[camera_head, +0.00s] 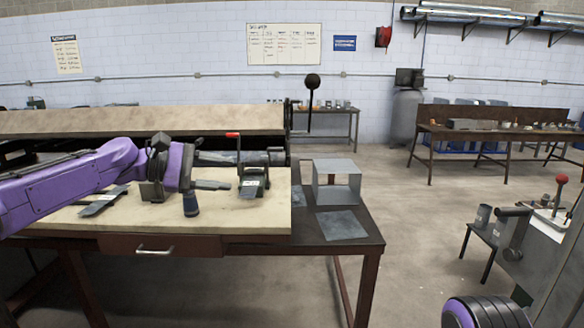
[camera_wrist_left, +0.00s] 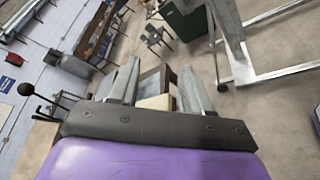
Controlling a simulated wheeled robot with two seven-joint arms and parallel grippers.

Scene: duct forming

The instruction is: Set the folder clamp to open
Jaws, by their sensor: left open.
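The folder (camera_head: 140,121) is a long tan-faced machine along the back of the bench. At its right end a black lever with a round black knob (camera_head: 312,81) stands upright. The knob also shows at the left edge of the wrist view (camera_wrist_left: 26,89). Which lever is the clamp's is not marked. My left gripper (camera_head: 222,172) is over the bench, in front of the folder and left of the lever, pointing right. Its fingers are spread and empty in the wrist view (camera_wrist_left: 160,72). It is apart from the lever. My right gripper is out of view.
On the bench (camera_head: 270,217) a red-handled tool (camera_head: 252,182) stands close right of my left gripper. A dark-handled tool (camera_head: 190,204) lies in front. An open grey box (camera_head: 337,182) and flat sheet (camera_head: 341,225) are on the right.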

